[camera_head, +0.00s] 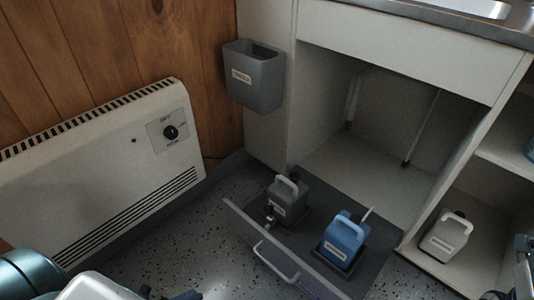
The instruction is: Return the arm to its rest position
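My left arm comes in at the bottom left. Only the top of my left gripper (166,294) shows at the bottom edge, as small dark parts over the speckled floor. It is cut off by the frame, so I cannot tell whether it is open or shut. I see nothing held in the part that shows. Parts of my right arm show at the lower right edge, with a dark bit of the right gripper (495,295) at the very bottom. Its fingers are not clear enough to read.
A pulled-out tray (315,222) with a front handle (272,262) carries a dark grey canister (285,203) and a blue canister (344,238). A pale canister (446,236) stands in the right compartment. A heater (95,165) and wall bin (254,78) stand left. Floor before the heater is clear.

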